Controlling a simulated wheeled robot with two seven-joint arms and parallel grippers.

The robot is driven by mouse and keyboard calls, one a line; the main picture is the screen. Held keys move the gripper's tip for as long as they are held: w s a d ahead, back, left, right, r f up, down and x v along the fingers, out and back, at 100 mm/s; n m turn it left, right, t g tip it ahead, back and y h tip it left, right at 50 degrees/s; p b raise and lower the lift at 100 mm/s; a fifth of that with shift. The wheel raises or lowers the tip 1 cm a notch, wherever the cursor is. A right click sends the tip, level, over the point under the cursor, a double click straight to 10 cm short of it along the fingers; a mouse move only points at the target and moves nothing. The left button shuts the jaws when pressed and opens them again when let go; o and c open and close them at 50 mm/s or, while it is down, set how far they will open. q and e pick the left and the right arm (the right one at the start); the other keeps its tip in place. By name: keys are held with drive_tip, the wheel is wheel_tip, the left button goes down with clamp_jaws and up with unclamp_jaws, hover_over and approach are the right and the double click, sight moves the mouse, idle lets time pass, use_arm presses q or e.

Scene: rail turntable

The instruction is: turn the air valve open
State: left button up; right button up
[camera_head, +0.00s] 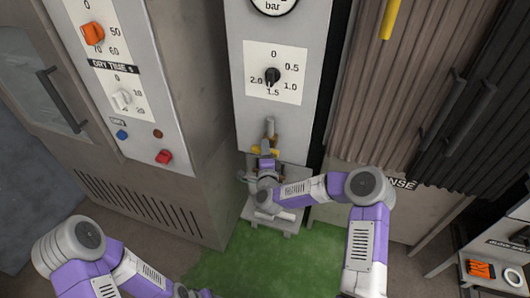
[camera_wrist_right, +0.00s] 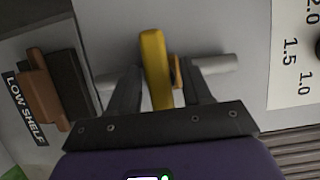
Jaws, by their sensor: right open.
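The air valve's yellow lever (camera_wrist_right: 155,68) stands between the two dark fingers of my right gripper (camera_wrist_right: 158,75) in the wrist view. A gap shows on each side of it, so the fingers are open around it and not clamped. The lever lies crosswise to the grey pipe (camera_wrist_right: 217,64). In the head view a bit of the yellow lever (camera_head: 275,152) shows beside my right gripper (camera_head: 267,151), on the grey column below the dial; the gripper hides the rest. My left gripper (camera_head: 190,292) is barely in frame at the bottom edge, and its fingers are not clear.
A black-knobbed dial (camera_head: 272,75) and a pressure gauge (camera_head: 274,4) sit above the valve. A cabinet with orange and white knobs (camera_head: 122,98) stands left. Brown block-like things (camera_wrist_right: 45,90) lie by a "LOW SHELF" label (camera_wrist_right: 25,110). The green floor mat (camera_head: 270,262) is clear.

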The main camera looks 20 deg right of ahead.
drive_tip(key=c, duration=0.9)
drive_tip(key=shift+o, duration=0.2)
